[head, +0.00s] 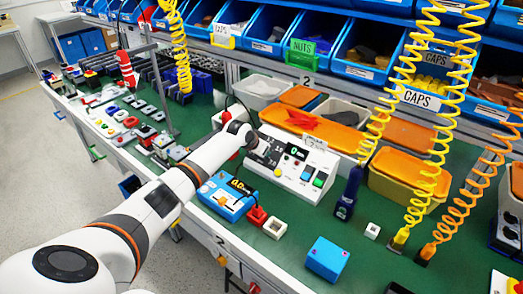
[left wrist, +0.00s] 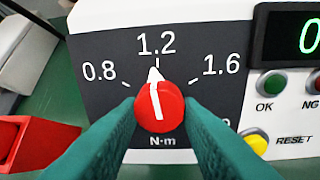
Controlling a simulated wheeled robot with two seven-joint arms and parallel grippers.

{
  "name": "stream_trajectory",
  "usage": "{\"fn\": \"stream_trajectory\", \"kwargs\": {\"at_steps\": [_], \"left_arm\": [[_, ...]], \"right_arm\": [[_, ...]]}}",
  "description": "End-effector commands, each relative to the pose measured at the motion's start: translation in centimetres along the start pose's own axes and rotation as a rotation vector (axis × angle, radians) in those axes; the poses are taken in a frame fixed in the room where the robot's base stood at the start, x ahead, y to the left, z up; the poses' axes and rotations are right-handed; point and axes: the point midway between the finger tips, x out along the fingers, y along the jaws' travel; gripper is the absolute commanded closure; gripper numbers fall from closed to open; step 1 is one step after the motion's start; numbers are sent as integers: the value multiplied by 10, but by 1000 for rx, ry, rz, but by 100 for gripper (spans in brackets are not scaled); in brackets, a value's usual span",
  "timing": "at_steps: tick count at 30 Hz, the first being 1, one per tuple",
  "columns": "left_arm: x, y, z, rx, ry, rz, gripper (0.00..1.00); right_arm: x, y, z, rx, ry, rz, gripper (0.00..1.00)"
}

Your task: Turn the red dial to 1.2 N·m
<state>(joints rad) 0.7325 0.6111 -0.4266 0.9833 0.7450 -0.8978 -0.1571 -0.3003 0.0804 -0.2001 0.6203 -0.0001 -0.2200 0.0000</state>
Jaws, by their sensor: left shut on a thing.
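The red dial (left wrist: 159,108) is on the dark front panel of a white control box (head: 315,165). My left gripper (left wrist: 158,112) is shut on the dial, one green finger on each side of it. The dial's white pointer (left wrist: 154,84) points almost straight up at the 1.2 mark (left wrist: 157,43), leaning very slightly to the left. The 0.8 mark is to the left and the 1.6 mark to the right; a mark at the lower right is partly hidden by a finger. In the head view my left gripper (head: 260,151) covers the dial. My right gripper is not in view.
The box has a lit green display (head: 296,152) and several buttons, with OK (left wrist: 272,83) and RESET (left wrist: 257,142) right of the dial. A blue device (head: 225,197) stands in front. Orange-lidded bins (head: 405,180) and coiled hoses are to the right.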

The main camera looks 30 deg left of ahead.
Motion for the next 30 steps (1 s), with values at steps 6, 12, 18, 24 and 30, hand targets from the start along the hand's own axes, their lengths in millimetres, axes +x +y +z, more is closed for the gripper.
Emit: {"fn": "stream_trajectory", "kwargs": {"at_steps": [6,12,18,24,30], "left_arm": [[1,0,-2,91,-2,8,91],[1,0,-2,127,-4,12,91],[1,0,-2,134,-5,13,91],[1,0,-2,133,-5,12,91],[0,0,-1,132,-5,12,59]], "right_arm": [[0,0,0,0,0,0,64],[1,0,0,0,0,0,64],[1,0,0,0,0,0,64],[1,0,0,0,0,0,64],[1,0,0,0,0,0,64]]}}
